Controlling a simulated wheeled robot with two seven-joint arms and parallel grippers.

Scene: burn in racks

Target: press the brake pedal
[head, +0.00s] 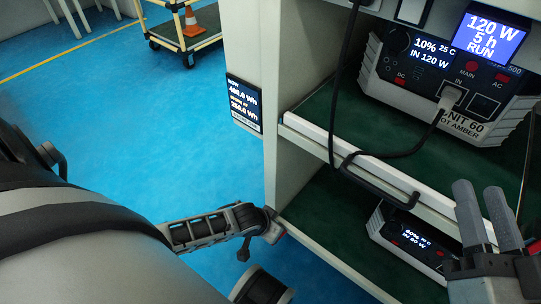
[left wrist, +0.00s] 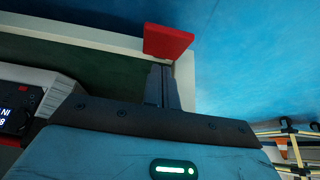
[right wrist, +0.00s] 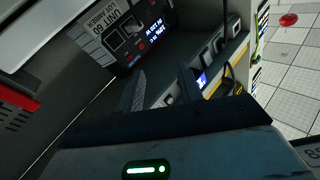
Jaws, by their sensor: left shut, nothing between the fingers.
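A red block-shaped pedal (left wrist: 168,42) shows in the left wrist view at the corner of a pale frame edge; I take it as the brake pedal. My left gripper (left wrist: 160,70) is shut and empty, its fingertips just below the red pedal in the picture. Whether they touch it I cannot tell. My right gripper (head: 478,190) is in front of the rack at the right of the head view. Its fingers stand apart and empty in the right wrist view (right wrist: 160,76).
The rack's pale post (head: 250,100) and green shelves hold power units, the upper one (head: 405,75) with a plugged cable (head: 390,154). A handle bar (head: 378,182) crosses the shelf front. Blue floor is open at left; a cart with an orange cone (head: 191,22) stands behind.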

